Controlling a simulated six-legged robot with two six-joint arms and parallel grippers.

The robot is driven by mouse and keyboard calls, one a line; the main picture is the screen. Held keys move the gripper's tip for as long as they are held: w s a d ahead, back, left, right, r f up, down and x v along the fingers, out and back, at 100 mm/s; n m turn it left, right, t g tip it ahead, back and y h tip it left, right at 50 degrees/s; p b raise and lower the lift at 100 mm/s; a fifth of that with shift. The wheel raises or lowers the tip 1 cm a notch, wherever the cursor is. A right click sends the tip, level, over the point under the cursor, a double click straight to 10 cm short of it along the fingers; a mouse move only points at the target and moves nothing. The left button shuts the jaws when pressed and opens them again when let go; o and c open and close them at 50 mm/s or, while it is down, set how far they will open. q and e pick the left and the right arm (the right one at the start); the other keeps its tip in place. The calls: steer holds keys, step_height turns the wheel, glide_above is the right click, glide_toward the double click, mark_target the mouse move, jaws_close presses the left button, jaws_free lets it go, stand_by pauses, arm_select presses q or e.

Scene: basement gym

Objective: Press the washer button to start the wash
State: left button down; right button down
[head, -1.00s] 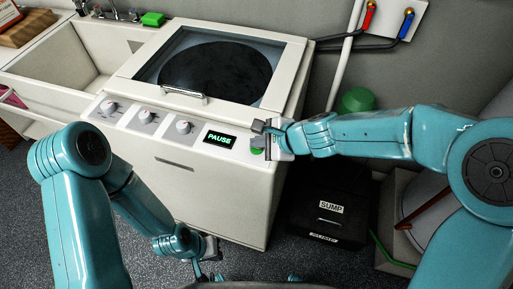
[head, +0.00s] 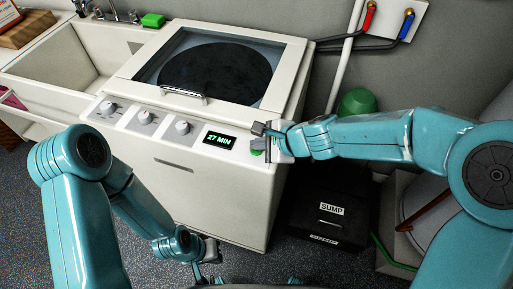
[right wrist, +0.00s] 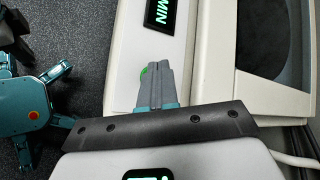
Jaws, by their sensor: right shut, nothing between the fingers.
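The white washer (head: 210,183) stands in the middle of the head view with its lid (head: 215,68) closed. Its display (head: 219,141) reads "27 MIN". The green button (head: 257,152) shows partly at the right end of the panel, mostly covered by my right gripper (head: 262,141). In the right wrist view a bit of the green button (right wrist: 145,71) shows beside the fingertips of my right gripper (right wrist: 157,68). The right fingers are shut and empty, at the button; I cannot tell whether they touch it. My left gripper (head: 207,262) is low in front of the washer, its jaws unclear.
Three knobs, one of them the right knob (head: 183,127), sit left of the display. A white sink (head: 60,65) with a green sponge (head: 153,20) adjoins at left. A black sump box (head: 325,228) stands on the floor to the right, near a pipe (head: 345,60).

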mark_target(260, 152)
stand_by(0.4)
steer(key=shift+r+p, duration=0.75)
step_height(260, 152, up, 5)
steer(key=p, duration=0.5)
stand_by(0.7)
